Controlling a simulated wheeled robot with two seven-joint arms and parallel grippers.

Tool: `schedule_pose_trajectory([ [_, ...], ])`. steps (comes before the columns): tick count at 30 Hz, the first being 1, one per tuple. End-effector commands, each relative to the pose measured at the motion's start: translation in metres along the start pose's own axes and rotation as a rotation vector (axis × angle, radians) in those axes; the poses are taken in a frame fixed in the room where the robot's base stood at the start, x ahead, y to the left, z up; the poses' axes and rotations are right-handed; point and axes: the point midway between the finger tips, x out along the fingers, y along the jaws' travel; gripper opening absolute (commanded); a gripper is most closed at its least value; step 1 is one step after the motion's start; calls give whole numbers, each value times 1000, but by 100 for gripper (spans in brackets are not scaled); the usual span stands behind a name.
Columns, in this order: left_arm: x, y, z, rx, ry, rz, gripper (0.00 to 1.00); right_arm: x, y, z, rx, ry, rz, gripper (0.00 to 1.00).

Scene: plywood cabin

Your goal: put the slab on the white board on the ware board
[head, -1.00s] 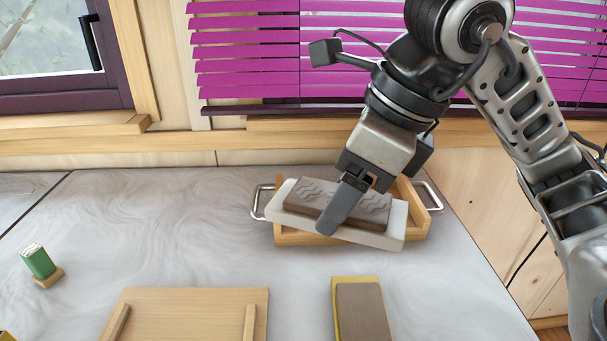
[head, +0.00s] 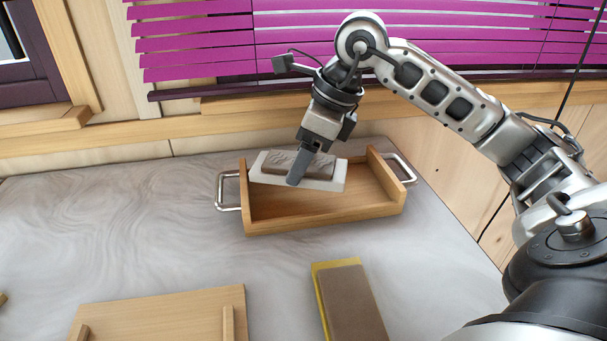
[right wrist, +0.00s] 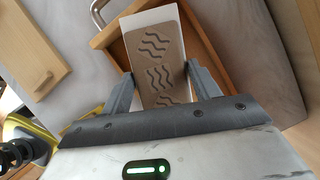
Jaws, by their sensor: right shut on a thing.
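The slab, brown-grey with wavy grooves (head: 318,167), lies on a white board (head: 325,185), above the left rear part of a wooden tray. My right gripper (head: 297,180) is shut across the slab's long sides, and the white board is held up with it. In the right wrist view the slab (right wrist: 158,65) sits between the two fingers (right wrist: 158,90), with a white margin at its far end. The ware board (head: 160,315), light wood with two raised strips, lies at the bottom left, partly cut off. My left gripper is not in view.
The wooden tray (head: 330,217) has metal side handles and stands under the held slab. A second slab (head: 353,305) on a yellow board (head: 320,290) lies right of the ware board. The marbled table (head: 110,220) is clear at left. Wall and blinds are behind.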

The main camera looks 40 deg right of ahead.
Motion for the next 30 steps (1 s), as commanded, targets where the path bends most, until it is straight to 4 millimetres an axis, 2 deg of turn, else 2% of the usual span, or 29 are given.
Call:
schedule_pose_trajectory([
  [5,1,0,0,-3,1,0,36,15,-11,-6,3,2,2,29],
  [10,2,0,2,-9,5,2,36,36,-10,-14,1,1,0,29],
  [23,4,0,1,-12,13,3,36,43,-10,-17,0,-2,-1,29],
  [24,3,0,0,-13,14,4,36,42,-10,-16,0,0,0,70],
  [25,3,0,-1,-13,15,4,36,42,-10,-16,1,0,0,78],
  [26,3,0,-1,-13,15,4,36,42,-9,-16,1,0,0,83],
  [30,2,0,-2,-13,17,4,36,42,-9,-16,1,0,0,83],
])
